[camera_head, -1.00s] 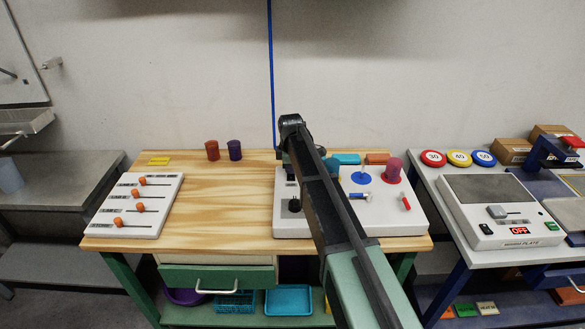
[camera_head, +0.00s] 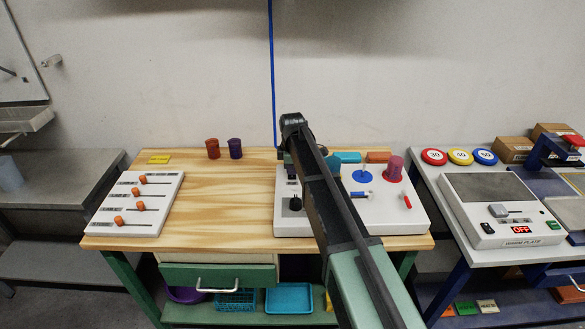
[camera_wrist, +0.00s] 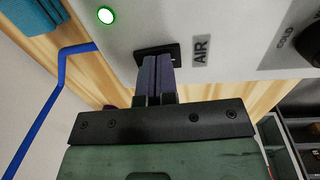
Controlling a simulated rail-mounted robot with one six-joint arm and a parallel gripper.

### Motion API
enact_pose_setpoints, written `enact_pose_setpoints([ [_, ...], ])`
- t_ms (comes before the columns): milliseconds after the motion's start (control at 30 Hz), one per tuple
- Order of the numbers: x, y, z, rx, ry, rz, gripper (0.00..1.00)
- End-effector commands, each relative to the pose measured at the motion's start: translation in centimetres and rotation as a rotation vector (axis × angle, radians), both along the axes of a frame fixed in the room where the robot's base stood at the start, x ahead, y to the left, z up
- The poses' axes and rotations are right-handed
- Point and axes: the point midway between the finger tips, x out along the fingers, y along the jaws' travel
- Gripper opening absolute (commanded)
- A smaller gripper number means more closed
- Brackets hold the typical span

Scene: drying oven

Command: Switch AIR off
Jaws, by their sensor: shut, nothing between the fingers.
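The white AIR panel (camera_wrist: 235,20) fills the top of the wrist view and carries an AIR label (camera_wrist: 201,51). A black switch mount (camera_wrist: 175,47) sits beside the label, mostly covered by my fingers, so the switch position cannot be told. A green lamp (camera_wrist: 106,15) on the panel is lit. My gripper (camera_wrist: 158,62) is shut and empty, with its fingertips at the switch mount; I cannot tell whether they touch it. In the head view my arm hides much of the panel (camera_head: 283,222) and my fingertips.
A black knob (camera_wrist: 310,45) with a COLD label is on the same panel. A blue hose (camera_wrist: 50,95) runs at the left of the wrist view. A board with orange sliders (camera_head: 152,215) lies left on the wooden table (camera_head: 215,210), with clear wood between.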

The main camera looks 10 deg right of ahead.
Motion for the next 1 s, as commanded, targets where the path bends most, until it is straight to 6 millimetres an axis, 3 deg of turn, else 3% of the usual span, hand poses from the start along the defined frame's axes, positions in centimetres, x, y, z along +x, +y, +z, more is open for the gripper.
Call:
enact_pose_setpoints([
  [167, -0.1, 0.0, 1.1, 0.0, 0.0, 0.0, 0.0],
  [267, -0.3, 0.0, 2.8, 0.0, 0.0, 0.0, 0.0],
  [700, -1.5, 0.2, 13.1, 0.0, 0.0, 0.0, 0.0],
  [833, -1.7, 0.2, 14.1, 0.0, 0.0, 0.0, 0.0],
  [1000, -1.7, 0.2, 13.9, 0.0, 0.0, 0.0, 0.0],
])
